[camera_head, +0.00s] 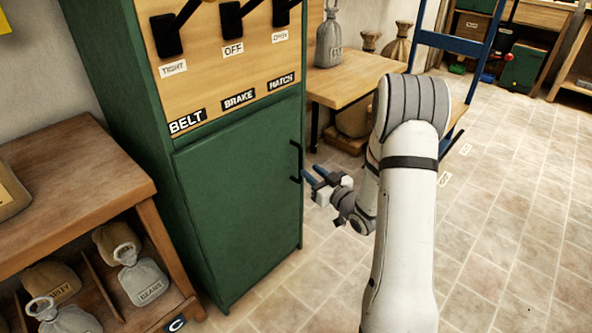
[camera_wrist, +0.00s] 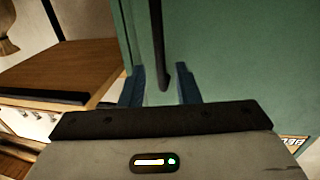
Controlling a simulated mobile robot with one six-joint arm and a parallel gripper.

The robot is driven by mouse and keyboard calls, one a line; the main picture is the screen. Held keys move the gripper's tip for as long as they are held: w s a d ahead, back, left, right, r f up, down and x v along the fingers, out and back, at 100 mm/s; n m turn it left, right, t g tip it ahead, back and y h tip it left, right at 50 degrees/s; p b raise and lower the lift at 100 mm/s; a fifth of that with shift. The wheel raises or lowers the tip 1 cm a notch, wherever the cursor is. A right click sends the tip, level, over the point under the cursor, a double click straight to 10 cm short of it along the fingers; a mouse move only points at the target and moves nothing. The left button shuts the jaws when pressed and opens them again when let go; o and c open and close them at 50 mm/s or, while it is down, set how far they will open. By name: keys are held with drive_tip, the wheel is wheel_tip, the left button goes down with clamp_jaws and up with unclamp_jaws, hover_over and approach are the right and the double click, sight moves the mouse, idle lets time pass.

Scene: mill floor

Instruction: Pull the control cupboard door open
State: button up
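The green control cupboard stands left of centre in the head view, and its door (camera_head: 240,205) looks shut. A black upright bar handle (camera_head: 297,162) is on the door's right edge. My gripper (camera_head: 312,175) is just right of the handle with its blue fingers pointing at it. In the wrist view the handle (camera_wrist: 158,50) comes down between the two open fingers (camera_wrist: 160,85), apart from both as far as I can tell. The door (camera_wrist: 240,60) fills the right of that view.
Levers labelled BELT, BRAKE and HATCH (camera_head: 232,35) sit above the door. A wooden shelf unit (camera_head: 70,190) with small sacks stands at the left. A wooden table (camera_head: 350,78) with a sack is behind the cupboard. Tiled floor (camera_head: 500,220) is clear at the right.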

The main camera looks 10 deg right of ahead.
sight(301, 164)
drive_tip(key=b+x, duration=0.1)
drive_tip(key=x, duration=0.5)
drive_tip(key=shift+w+a, duration=0.15)
drive_tip(key=shift+w, duration=0.05)
clamp_jaws()
